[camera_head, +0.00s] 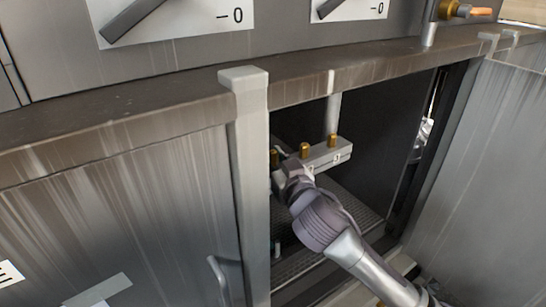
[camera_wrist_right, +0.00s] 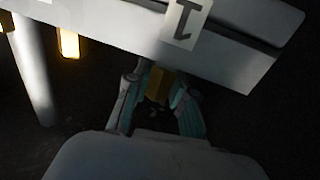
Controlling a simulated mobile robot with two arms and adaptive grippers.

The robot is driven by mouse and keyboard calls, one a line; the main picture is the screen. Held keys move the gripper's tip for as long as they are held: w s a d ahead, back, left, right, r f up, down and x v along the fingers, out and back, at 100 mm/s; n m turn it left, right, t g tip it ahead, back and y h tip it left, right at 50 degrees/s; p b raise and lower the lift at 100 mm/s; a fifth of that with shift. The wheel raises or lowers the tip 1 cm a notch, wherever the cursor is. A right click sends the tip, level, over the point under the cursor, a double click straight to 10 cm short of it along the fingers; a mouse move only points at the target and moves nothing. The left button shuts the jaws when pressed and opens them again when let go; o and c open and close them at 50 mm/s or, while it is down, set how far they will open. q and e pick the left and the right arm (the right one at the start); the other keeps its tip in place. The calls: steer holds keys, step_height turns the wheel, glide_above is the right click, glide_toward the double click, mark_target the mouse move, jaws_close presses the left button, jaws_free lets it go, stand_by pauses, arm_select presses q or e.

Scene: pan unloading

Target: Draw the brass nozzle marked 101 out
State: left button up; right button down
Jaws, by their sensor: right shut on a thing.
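My right gripper (camera_head: 291,178) reaches into the open cabinet and is at the near underside of a pale bar. Several brass pieces stand up from this bar, one in its middle (camera_head: 304,150) and one near its right end (camera_head: 332,141). In the right wrist view, the fingers of my right gripper (camera_wrist_right: 159,104) are shut on a brass nozzle (camera_wrist_right: 158,82) under the bar (camera_wrist_right: 120,27). A white label (camera_wrist_right: 187,20) on the bar shows a 1; I cannot read 101. A second brass nozzle (camera_wrist_right: 68,42) hangs to the left. My left gripper is not in view.
A pale post (camera_head: 250,180) stands left of the opening, beside a streaked metal panel (camera_head: 120,215). An open door (camera_head: 480,160) bounds the right. A brown ledge (camera_head: 130,110) runs above. A perforated shelf (camera_head: 350,212) lies below the bar.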

steer(key=shift+r, duration=0.15)
steer(key=shift+r+p, duration=1.75)
steer(key=shift+r, duration=0.1)
steer(key=shift+f, duration=0.1)
